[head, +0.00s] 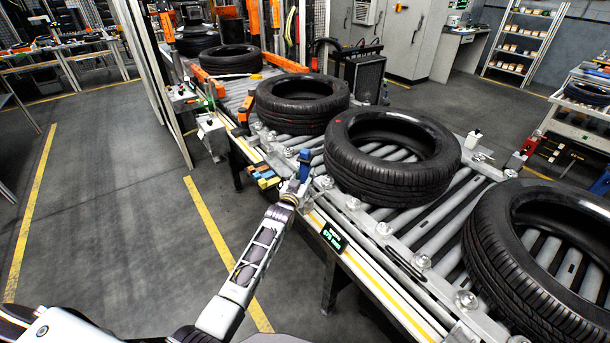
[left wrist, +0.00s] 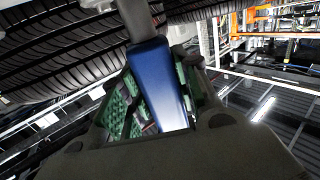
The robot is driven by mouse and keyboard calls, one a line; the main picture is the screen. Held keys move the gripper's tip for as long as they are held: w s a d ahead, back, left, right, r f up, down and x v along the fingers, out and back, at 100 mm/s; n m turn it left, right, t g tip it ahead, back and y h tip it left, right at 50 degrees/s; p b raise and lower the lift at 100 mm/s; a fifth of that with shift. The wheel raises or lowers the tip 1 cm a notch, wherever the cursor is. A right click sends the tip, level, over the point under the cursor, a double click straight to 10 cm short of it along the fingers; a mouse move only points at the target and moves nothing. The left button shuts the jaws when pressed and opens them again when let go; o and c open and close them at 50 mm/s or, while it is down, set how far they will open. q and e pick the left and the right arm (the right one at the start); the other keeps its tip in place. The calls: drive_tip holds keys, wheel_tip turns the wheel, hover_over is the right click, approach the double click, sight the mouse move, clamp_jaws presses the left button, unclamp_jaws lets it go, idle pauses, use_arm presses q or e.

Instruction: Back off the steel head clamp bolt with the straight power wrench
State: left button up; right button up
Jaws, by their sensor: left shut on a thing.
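My left gripper (head: 301,180) is at the near side rail of the roller conveyor and is shut on a blue-bodied tool (head: 305,160). In the left wrist view, the blue tool (left wrist: 160,80) is between the green finger pads, with a grey shaft (left wrist: 134,18) at its upper end. I take it to be the power wrench. Steel round-headed bolts or clamps sit along the near rail, one (head: 353,203) just right of the gripper and another (head: 384,228) further along. I cannot tell which is the head clamp bolt, or whether the tool touches one. My right gripper is not in view.
Several tyres lie on the rollers; one (head: 392,155) is close behind the left gripper. Several coloured tool handles (head: 264,177) lie left of the gripper at the conveyor edge. A small green-lit display (head: 334,238) is on the conveyor's side. The floor to the left is clear.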

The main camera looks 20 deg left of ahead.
sight(303, 158)
use_arm(q)
drive_tip(key=shift+w+r+p, duration=0.1)
drive_tip(key=shift+r+p, duration=1.6)
drive_tip(key=shift+r, duration=0.45)
drive_tip(key=shift+r+p, duration=0.35)
drive_tip(key=shift+r, duration=0.85)
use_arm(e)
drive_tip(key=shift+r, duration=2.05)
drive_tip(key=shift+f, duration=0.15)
use_arm(q)
drive_tip(key=b, duration=0.3)
drive_tip(key=shift+w+r, duration=0.15)
drive_tip(key=shift+r, duration=0.2)
drive_tip(key=r+b, duration=0.1)
drive_tip(key=b, duration=0.2)
drive_tip(key=shift+b, duration=0.35)
drive_tip(key=shift+r+b, duration=0.25)
drive_tip(key=shift+b, duration=0.05)
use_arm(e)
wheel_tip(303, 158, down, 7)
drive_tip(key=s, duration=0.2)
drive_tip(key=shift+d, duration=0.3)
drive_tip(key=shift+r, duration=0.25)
